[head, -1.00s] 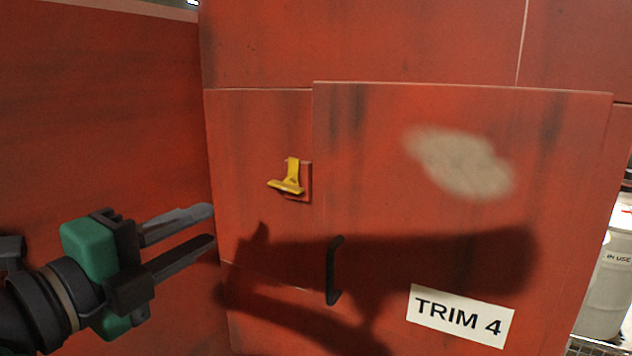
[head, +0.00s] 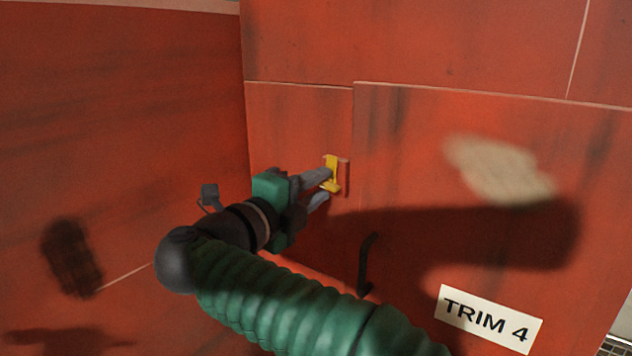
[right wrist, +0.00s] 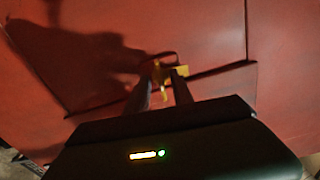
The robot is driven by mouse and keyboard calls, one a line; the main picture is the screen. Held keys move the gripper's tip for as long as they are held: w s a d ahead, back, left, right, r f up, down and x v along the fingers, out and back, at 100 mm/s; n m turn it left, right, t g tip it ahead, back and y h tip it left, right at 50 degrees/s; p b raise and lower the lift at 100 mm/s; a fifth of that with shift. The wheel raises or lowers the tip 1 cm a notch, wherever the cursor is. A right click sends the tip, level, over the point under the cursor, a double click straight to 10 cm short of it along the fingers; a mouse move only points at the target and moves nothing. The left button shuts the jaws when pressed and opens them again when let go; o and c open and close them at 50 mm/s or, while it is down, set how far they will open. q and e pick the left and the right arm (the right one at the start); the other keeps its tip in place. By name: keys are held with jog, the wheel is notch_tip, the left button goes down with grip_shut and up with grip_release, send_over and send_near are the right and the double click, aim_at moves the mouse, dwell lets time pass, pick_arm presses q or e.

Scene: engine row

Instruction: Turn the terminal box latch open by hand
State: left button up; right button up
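The yellow latch (head: 331,161) sits on a small red mount at the upper left of the red box door, partly covered by my gripper. My right gripper (head: 325,187) reaches it from the left with its grey fingers apart. The upper finger overlaps the latch and the lower finger is just below it. In the right wrist view the latch (right wrist: 164,74) shows between and beyond the two dark fingertips (right wrist: 164,76). The fingers look open around it; contact is not clear. My left gripper is not in view.
The red door panel carries a black handle (head: 366,265) below and right of the latch and a white TRIM 4 label (head: 489,319). A red wall (head: 120,130) stands on the left. My green-sleeved right forearm crosses the lower middle.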

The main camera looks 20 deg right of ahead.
jog(key=shift+a, duration=0.1)
jog(key=shift+c, duration=0.5)
grip_shut()
jog(key=shift+f+n, duration=0.1)
jog(key=shift+n, duration=0.6)
jog(key=shift+o, duration=0.5)
grip_release()
jog(key=shift+a, duration=0.1)
